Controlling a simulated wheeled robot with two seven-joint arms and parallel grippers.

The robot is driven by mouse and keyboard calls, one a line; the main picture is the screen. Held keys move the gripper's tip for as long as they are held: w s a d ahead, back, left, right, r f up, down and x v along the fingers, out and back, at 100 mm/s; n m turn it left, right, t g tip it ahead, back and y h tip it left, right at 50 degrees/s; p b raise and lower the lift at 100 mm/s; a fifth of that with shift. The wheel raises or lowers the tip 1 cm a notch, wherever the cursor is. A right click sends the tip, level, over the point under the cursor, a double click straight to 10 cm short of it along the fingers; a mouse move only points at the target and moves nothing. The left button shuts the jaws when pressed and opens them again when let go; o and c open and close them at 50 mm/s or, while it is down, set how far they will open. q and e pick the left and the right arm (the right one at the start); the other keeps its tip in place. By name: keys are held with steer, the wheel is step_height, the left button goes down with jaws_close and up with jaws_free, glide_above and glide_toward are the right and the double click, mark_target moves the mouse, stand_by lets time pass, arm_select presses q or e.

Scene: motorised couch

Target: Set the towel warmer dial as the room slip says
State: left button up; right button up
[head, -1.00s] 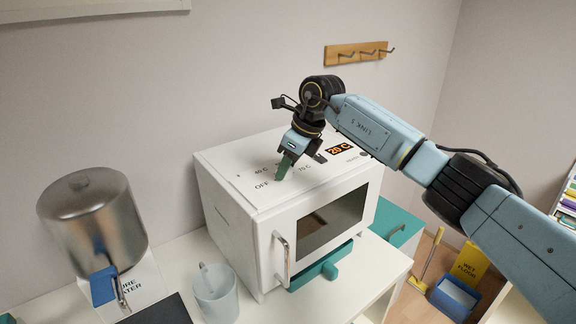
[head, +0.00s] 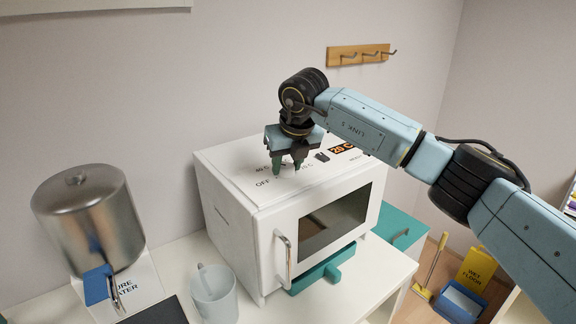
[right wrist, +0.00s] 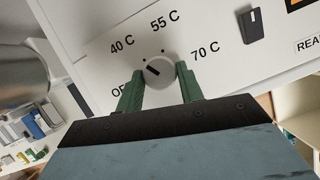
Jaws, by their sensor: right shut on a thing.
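The towel warmer (head: 240,233) is a white box with a glass door, standing on the counter. Its top panel carries a round dial (right wrist: 158,72) with labels OFF, 40 C, 55 C and 70 C around it. My right gripper (head: 287,171) reaches down to the panel. In the right wrist view my green fingers (right wrist: 160,85) are shut on the dial, one on each side. The dial's dark mark points up and left, roughly toward 40 C. An orange display (head: 342,149) seems to read 20 C. No room slip is legible. My left gripper is not in view.
A black switch (right wrist: 250,25) is beside the dial on the panel. A steel water urn (head: 88,225) and a pale mug (head: 214,295) stand left of the warmer. A wooden hook rail (head: 358,54) is on the wall. A yellow wet floor sign (head: 473,265) stands at the right.

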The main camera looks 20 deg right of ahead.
stand_by(0.3)
steer(key=o, duration=1)
steer(key=b+v, duration=0.2)
steer(key=v, duration=1.1)
steer(key=shift+r, duration=0.25)
steer(key=shift+s+a, duration=0.1)
steer(key=shift+a, duration=0.05)
